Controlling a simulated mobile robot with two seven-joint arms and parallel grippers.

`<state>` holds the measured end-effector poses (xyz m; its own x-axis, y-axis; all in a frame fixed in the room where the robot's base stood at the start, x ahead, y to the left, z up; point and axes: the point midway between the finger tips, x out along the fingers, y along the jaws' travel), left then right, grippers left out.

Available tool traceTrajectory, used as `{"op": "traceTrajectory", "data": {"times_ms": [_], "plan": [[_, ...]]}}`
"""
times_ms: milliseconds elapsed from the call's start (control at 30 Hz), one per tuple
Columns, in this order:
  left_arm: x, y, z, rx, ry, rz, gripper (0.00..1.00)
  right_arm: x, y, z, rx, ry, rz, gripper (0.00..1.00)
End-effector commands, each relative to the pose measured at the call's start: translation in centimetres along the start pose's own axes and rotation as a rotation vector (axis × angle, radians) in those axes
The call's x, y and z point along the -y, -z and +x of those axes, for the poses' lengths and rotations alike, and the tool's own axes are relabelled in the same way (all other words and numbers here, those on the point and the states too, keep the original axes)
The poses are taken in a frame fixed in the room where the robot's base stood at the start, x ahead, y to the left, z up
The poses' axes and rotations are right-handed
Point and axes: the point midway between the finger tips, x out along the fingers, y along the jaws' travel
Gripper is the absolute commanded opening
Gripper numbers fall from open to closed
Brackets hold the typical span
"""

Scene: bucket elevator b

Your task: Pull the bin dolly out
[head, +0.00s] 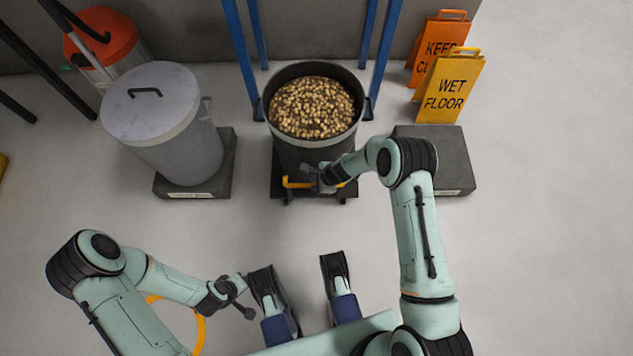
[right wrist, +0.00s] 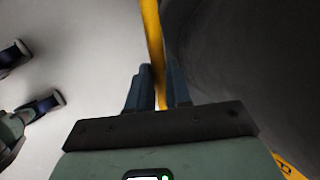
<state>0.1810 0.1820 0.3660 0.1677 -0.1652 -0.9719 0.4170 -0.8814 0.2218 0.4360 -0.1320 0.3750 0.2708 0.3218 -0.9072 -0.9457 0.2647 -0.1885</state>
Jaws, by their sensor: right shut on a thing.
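The bin dolly (head: 345,190) is a low dark base under a dark round bin (head: 290,155) filled with tan pellets. It stands between blue posts at the back wall, with a yellow handle (head: 293,182) at its front. My right gripper (head: 325,184) is shut on this handle. In the right wrist view the yellow bar (right wrist: 152,40) runs between the fingers of my right gripper (right wrist: 158,90), beside the dark bin wall (right wrist: 240,60). My left gripper (head: 242,299) hangs over the floor at lower left, away from the dolly; its jaws are too small to read.
A grey lidded bin (head: 160,125) on a dark base stands left of the dolly. A dark block (head: 440,160) and yellow wet floor sign (head: 450,90) stand right. Blue posts (head: 240,50) flank the bin. The floor in front is mostly clear, with a yellow ring (head: 199,330) partly hidden.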

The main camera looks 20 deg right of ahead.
Motion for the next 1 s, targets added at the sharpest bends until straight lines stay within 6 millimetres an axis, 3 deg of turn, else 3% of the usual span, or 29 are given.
{"op": "traceTrajectory", "data": {"times_ms": [500, 533, 600, 1000], "plan": [[0.01, -0.01, 0.01, 0.0, 0.0, 0.0, 0.43, 0.05, 0.19, -0.05, -0.003, 0.002, 0.001, 0.0], [0.01, -0.01, 0.01, 0.0, 0.0, 0.0, 0.43, 0.06, 0.2, -0.05, -0.004, 0.002, 0.001, 0.25], [0.02, -0.02, 0.01, 0.0, 0.0, 0.0, 0.43, 0.06, 0.19, -0.05, -0.003, 0.002, 0.001, 0.44], [-0.33, 0.38, -0.43, -0.013, -0.006, 0.003, 0.43, 0.08, 0.03, -0.92, -0.001, 0.002, 0.001, 0.44]]}}
